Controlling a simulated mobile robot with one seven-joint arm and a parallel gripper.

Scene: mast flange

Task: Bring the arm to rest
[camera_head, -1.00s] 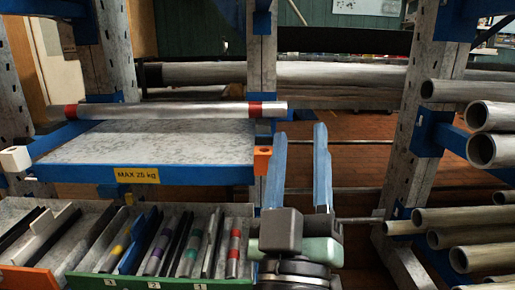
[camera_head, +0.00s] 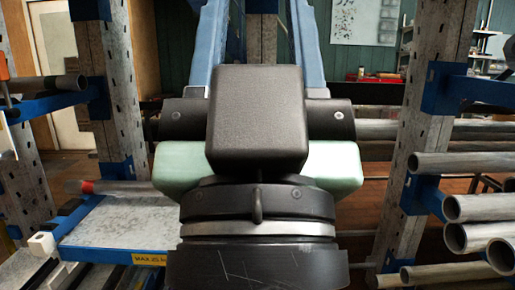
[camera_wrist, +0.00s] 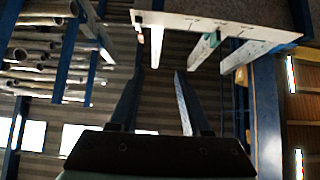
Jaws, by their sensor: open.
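My gripper (camera_head: 255,25) fills the middle of the head view, held up close in front of the camera. Its two long blue fingers point upward, spread wide apart, and their tips run out of the top of the picture. Nothing is between them. The wrist view shows my gripper (camera_wrist: 160,72) with both fingers apart and empty, facing rack parts and a dark ribbed surface. A grey tube with a red band (camera_head: 125,187) lies on the blue-edged shelf (camera_head: 110,222) at the lower left. My gripper hides its right part and much of the shelf.
Another upright (camera_head: 118,85) with a blue bracket stands at the left. In the wrist view, pipes (camera_wrist: 35,50) fill the left and a pale panel (camera_wrist: 220,25) is at the top.

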